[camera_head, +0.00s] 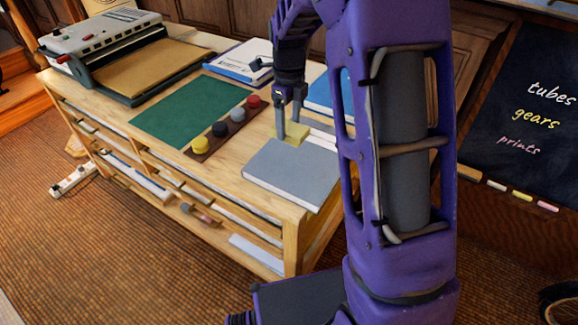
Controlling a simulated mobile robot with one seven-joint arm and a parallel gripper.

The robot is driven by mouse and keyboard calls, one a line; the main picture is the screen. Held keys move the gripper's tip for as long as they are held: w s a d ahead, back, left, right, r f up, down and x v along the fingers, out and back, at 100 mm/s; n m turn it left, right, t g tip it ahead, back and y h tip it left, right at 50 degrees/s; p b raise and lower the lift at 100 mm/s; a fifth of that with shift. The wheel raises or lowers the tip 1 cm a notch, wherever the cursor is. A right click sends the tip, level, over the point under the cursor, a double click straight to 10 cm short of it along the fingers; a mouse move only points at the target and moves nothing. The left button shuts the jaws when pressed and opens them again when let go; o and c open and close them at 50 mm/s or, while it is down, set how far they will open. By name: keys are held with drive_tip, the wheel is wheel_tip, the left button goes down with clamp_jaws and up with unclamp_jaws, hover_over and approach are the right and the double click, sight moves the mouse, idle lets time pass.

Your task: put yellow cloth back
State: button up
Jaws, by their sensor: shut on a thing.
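The yellow cloth (287,133) is a small pale-yellow piece at the right part of the wooden table top. My gripper (292,130) reaches down from above, with its fingers shut on the cloth. The cloth is just beyond the far edge of a grey book, and I cannot tell whether it touches the table or hangs slightly above it. My purple arm hides the table's right end.
The grey book (291,174) lies in front of the cloth. A dark strip (208,146) with several coloured round pieces and a green mat (187,112) lie to the left. A binding machine (105,41) stands at the far left. Blue books (238,60) lie at the back.

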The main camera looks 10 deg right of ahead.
drive_tip(key=shift+s+f, duration=0.1)
drive_tip(key=shift+f, duration=0.1)
wheel_tip(320, 180, down, 9)
drive_tip(key=shift+f+b, duration=0.2)
drive_tip(key=shift+b, duration=0.6)
drive_tip(key=o, duration=1.1)
drive_tip(key=shift+f, duration=0.1)
drive_tip(key=shift+o, duration=0.2)
wheel_tip(320, 180, up, 12)
drive_tip(key=shift+r+p, duration=0.15)
drive_tip(key=shift+p, duration=0.8)
